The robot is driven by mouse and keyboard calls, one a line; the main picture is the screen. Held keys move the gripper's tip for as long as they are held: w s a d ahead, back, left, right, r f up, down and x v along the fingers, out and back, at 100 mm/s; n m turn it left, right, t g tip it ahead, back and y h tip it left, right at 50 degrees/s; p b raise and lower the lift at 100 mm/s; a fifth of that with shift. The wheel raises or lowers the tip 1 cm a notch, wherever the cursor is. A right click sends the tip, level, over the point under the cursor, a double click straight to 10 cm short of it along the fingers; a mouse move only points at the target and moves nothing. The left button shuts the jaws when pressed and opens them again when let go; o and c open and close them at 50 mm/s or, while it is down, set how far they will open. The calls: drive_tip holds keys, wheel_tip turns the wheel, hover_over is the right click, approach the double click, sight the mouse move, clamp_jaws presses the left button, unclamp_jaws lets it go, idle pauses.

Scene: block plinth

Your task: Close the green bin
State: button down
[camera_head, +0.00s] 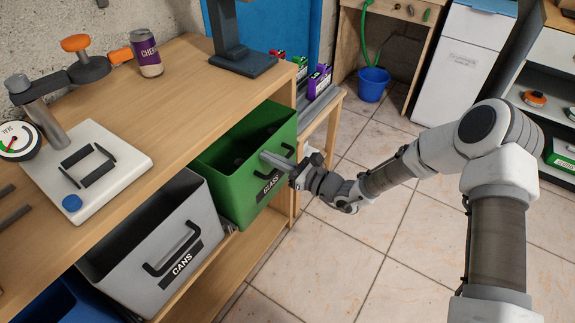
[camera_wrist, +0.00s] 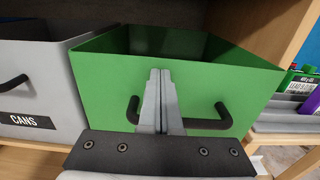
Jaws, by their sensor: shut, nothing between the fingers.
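The green bin (camera_head: 238,150) stands pulled out from under the wooden counter, open at the top, with a black handle and a GLASS label on its front. My gripper (camera_head: 266,156) is shut and empty, with its fingertips at the bin's front near the upper rim and handle. In the wrist view the shut fingers (camera_wrist: 160,75) lie in front of the green bin's front wall (camera_wrist: 100,85), between the two ends of the black handle (camera_wrist: 205,122). I cannot tell whether the fingertips touch the wall.
A grey CANS bin (camera_head: 150,248), also pulled out, stands left of the green bin. A blue bin (camera_head: 65,303) is further left. The wooden counter (camera_head: 190,85) holds a can (camera_head: 146,53) and a white-based device (camera_head: 105,170). The tiled floor (camera_head: 330,260) in front is clear.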

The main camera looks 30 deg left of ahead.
sight(258, 151)
drive_tip(key=a, duration=0.4)
drive_tip(key=shift+w, duration=0.15)
drive_tip(key=shift+a+r, duration=0.1)
drive_tip(key=shift+a+r, duration=0.15)
